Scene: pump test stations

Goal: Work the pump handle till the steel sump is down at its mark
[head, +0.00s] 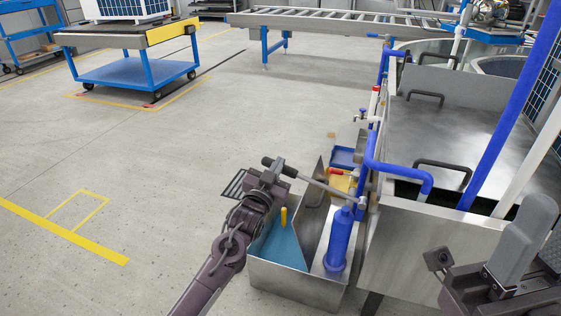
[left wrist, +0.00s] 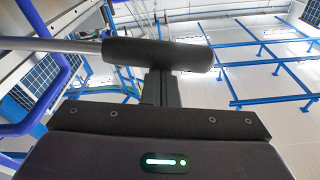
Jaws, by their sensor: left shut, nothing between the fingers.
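The steel sump (head: 296,284) stands on the floor at the lower middle of the head view. It holds blue liquid (head: 283,246), with a yellow upright piece (head: 284,217) in it. A blue pump cylinder (head: 338,243) stands at its right. The grey pump handle (head: 318,185) reaches left over the sump and ends in a black grip (head: 274,164). My left gripper (head: 268,177) is shut and empty at this grip. In the left wrist view the grip (left wrist: 185,56) lies across the fingertips (left wrist: 159,75); I cannot tell whether they touch. My right gripper (head: 440,262) shows partly at lower right.
A large steel tank with a lid (head: 440,135) and blue pipes (head: 400,172) stands right of the sump. A blue cart (head: 130,72) and a roller conveyor (head: 330,22) stand at the back. The floor to the left is clear, with yellow lines (head: 70,237).

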